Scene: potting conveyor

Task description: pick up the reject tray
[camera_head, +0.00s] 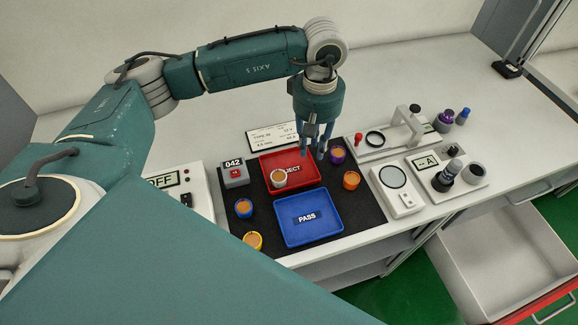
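The reject tray (277,167) is a shallow red tray with a partly hidden "REJECT" label, flat on the dark mat. A small white pot with brown fill (279,178) stands in it at the left front. My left gripper (315,157) points down at the tray's right rear side and hides part of the rim. Whether its fingers touch or grip the rim is not clear. The blue "PASS" tray (325,234) lies just in front of the red one and looks empty. My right gripper is out of view.
A "042" counter box (234,173) sits left of the red tray. An open drawer (510,255) juts out at right.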

